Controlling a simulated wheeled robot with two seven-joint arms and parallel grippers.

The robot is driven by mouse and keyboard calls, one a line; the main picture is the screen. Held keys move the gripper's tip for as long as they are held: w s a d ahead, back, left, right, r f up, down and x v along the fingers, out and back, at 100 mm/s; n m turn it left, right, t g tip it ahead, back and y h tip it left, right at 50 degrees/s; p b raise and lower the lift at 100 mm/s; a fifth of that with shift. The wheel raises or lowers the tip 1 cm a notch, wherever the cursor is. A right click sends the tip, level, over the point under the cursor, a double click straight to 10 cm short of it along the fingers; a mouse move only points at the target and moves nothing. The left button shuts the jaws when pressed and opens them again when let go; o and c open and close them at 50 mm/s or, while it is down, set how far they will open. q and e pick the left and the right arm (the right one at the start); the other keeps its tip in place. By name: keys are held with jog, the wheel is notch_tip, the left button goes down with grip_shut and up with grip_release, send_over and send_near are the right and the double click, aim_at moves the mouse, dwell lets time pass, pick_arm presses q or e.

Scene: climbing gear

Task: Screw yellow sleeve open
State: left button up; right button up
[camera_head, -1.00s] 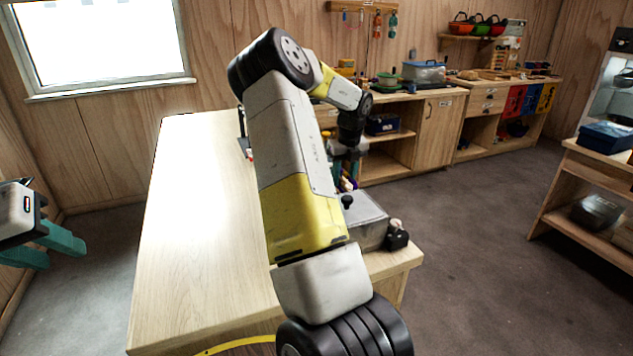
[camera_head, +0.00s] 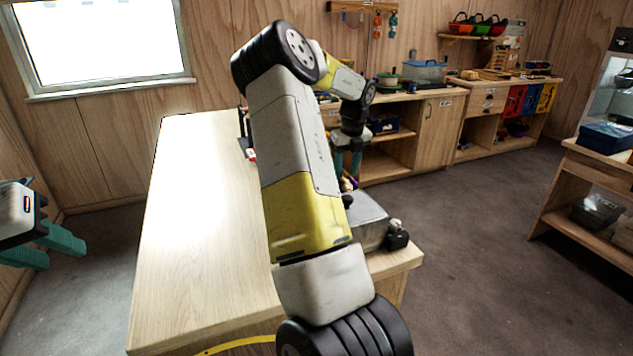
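No yellow sleeve can be made out in the head view; my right arm covers the middle of the table (camera_head: 190,230). My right gripper (camera_head: 347,165) is small and far off, past my forearm, above the table's right side. Its two teal fingers point down with a gap between them, and I see nothing held there. Small coloured items, one purple (camera_head: 351,183), lie just below it, mostly hidden. My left gripper (camera_head: 46,249) is at the left edge, off the table, with its teal fingers apart and empty.
A grey box (camera_head: 370,218) and a small black item (camera_head: 396,238) stand at the table's right edge. A dark stand (camera_head: 243,135) is at the back. The table's left half is clear.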

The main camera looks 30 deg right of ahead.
jog(key=shift+s+d, duration=0.1)
jog(key=shift+d, duration=0.7)
jog(key=shift+f, duration=1.45)
jog(key=shift+a, duration=0.8)
jog(key=shift+r, duration=0.15)
jog(key=shift+r, duration=1.3)
